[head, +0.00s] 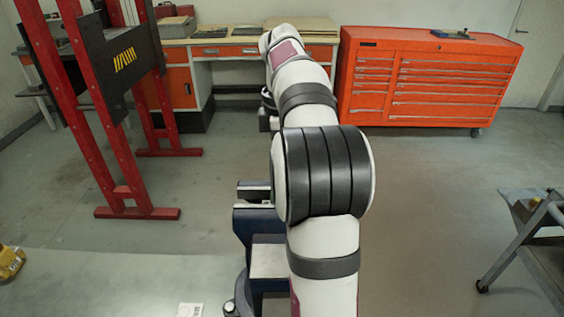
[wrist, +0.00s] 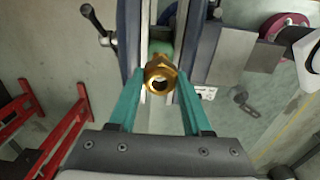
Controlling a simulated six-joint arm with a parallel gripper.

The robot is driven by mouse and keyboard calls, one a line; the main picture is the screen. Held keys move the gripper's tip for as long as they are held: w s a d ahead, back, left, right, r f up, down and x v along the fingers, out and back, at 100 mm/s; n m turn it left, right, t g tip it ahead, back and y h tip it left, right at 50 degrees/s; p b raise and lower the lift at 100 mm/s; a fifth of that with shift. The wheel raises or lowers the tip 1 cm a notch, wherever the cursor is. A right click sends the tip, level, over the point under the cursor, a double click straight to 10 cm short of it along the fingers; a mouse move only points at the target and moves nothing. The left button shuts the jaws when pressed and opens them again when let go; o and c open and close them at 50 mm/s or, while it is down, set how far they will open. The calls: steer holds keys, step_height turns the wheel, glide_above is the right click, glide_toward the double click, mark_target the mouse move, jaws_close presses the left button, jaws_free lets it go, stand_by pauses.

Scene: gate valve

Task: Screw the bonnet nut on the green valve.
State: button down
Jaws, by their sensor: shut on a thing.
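My gripper (wrist: 161,78) has two teal fingers, shut on a brass bonnet nut (wrist: 160,68) with a round hole facing the camera. The nut sits between the fingertips in the wrist view. A green part, seemingly the green valve (wrist: 160,47), shows just behind the nut between the vise jaws, mostly hidden by it. I cannot tell whether nut and valve touch or are threaded together. In the head view my arm hides the gripper, nut and valve.
A dark blue vise (head: 255,222) stands beside my arm in the head view. A red press frame (head: 95,110) stands left; an orange tool cabinet (head: 425,78) stands behind.

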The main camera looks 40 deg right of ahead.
steer(key=shift+f, duration=1.8)
stand_by(2.2)
steer(key=shift+c, duration=1.3)
jaws_free()
steer(key=shift+r, duration=3.5)
